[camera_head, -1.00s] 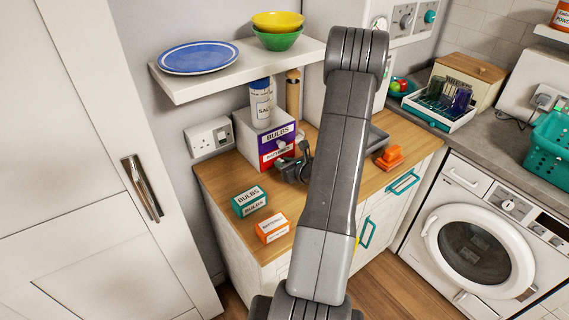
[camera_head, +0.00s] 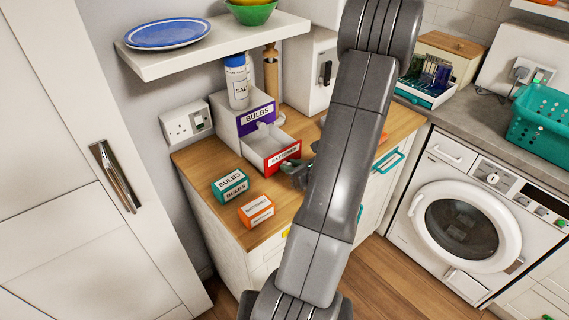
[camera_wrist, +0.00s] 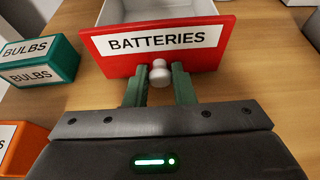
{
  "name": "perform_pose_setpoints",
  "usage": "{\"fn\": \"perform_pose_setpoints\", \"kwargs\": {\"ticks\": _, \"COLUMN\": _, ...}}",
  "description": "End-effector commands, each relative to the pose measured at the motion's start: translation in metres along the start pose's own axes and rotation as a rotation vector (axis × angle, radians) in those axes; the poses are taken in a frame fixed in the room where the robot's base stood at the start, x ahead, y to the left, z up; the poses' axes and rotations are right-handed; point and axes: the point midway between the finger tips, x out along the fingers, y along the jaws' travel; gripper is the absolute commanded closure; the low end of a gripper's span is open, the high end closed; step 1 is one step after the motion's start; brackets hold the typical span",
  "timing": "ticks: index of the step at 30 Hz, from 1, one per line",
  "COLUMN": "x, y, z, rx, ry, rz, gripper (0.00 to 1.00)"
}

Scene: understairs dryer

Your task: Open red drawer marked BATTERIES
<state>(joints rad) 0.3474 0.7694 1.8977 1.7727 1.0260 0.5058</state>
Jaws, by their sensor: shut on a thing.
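The red drawer (camera_head: 284,156) sits in a small white drawer unit (camera_head: 227,122) on the wooden counter. It is pulled well out, and its pale empty-looking inside shows. In the wrist view, the red drawer front (camera_wrist: 115,66) carries a white label reading BATTERIES and a round white knob (camera_wrist: 159,73). My gripper (camera_wrist: 159,88) has its green fingers on either side of the knob, shut on it. In the head view, my gripper (camera_head: 301,172) is at the drawer front, partly hidden by my arm. A purple drawer marked BULBS (camera_head: 257,118) is above the red one, closed.
A teal box marked BULBS (camera_head: 231,186) and an orange box (camera_head: 257,211) stand on the counter in front, left of the drawer. A salt container (camera_head: 237,85) stands on the unit. A white shelf (camera_head: 205,45) with a blue plate overhangs it.

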Motion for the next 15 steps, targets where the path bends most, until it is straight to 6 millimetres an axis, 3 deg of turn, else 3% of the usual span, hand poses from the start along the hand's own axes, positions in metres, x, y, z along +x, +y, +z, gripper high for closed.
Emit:
{"fn": "perform_pose_setpoints", "kwargs": {"ticks": 8, "x": -0.0003, "y": -0.0005, "z": 0.0009, "rx": -0.001, "ry": -0.001, "rz": -0.001, "gripper": 1.00}}
{"fn": "perform_pose_setpoints", "kwargs": {"ticks": 9, "x": -0.0002, "y": -0.0005, "z": 0.0009, "rx": -0.001, "ry": -0.001, "rz": -0.001, "gripper": 0.70}}
{"fn": "perform_pose_setpoints", "kwargs": {"ticks": 11, "x": -0.0002, "y": -0.0004, "z": 0.0009, "rx": -0.001, "ry": -0.001, "rz": -0.001, "gripper": 0.58}}
{"fn": "perform_pose_setpoints", "kwargs": {"ticks": 15, "x": -0.0001, "y": -0.0002, "z": 0.0007, "rx": -0.001, "ry": 0.000, "rz": 0.000, "gripper": 0.58}}
